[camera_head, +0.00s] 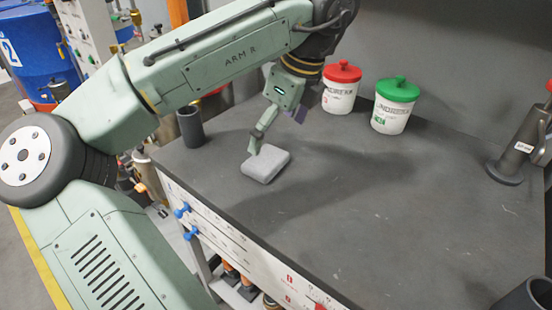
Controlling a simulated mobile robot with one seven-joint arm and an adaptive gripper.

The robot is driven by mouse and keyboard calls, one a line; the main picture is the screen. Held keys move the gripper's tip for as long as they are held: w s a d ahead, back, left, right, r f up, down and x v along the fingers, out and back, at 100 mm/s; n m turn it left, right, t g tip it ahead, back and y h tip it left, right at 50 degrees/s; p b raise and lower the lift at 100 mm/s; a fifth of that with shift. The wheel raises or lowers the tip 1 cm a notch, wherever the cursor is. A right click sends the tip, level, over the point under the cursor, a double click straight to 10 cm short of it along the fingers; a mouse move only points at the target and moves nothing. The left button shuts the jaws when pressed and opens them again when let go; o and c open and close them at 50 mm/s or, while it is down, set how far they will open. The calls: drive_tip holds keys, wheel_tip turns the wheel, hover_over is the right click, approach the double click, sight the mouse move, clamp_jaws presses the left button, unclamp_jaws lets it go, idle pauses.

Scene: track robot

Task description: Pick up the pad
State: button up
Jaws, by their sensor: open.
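The pad (266,164) is a light grey, rounded block lying flat on the dark worktop, near its left front edge. My gripper (254,150) hangs from my green arm, and its visible finger reaches down to the far left edge of the pad. The gripper is open. I cannot tell whether the finger touches the pad. The other finger is hidden or hard to make out.
A dark cup (190,128) stands left of the pad. A white tub with a red lid (340,92) and one with a green lid (393,108) stand behind. A dark metal stand (512,150) is at right. The worktop's middle (400,210) is clear.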

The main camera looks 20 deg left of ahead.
sight(266, 159)
drive_tip(key=x, duration=0.7)
drive_tip(key=shift+w+a+f+p, duration=0.15)
drive_tip(key=shift+w+f+p, duration=0.05)
drive_tip(key=shift+f+p, duration=0.2)
drive_tip(key=shift+r, duration=0.1)
drive_tip(key=c, duration=0.9)
